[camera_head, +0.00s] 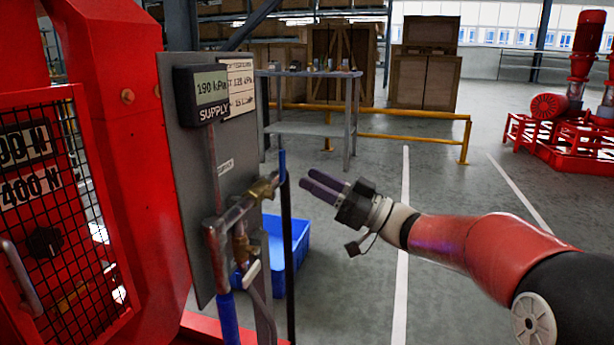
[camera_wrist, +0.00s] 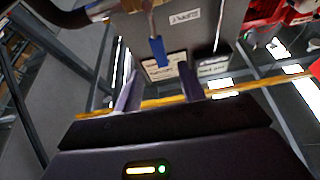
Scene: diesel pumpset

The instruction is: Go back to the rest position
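My gripper (camera_head: 307,180) reaches in from the right in the head view, its purple fingers pointing left toward the grey supply panel (camera_head: 185,150). In the wrist view the fingers (camera_wrist: 158,75) stand apart with nothing held between them. A valve lever with a blue sleeve (camera_head: 282,165) stands upright on a brass valve (camera_head: 262,187), just left of my fingertips. The blue sleeve (camera_wrist: 157,50) also shows in the wrist view, beyond and between the fingertips. A gauge on the panel (camera_head: 208,92) reads 190 kPa.
A red machine with a mesh door (camera_head: 65,200) fills the left. A blue crate (camera_head: 298,240) stands on the floor below my gripper. A grey table (camera_head: 310,130), a yellow rail (camera_head: 420,139) and red pumps (camera_head: 570,135) are farther back.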

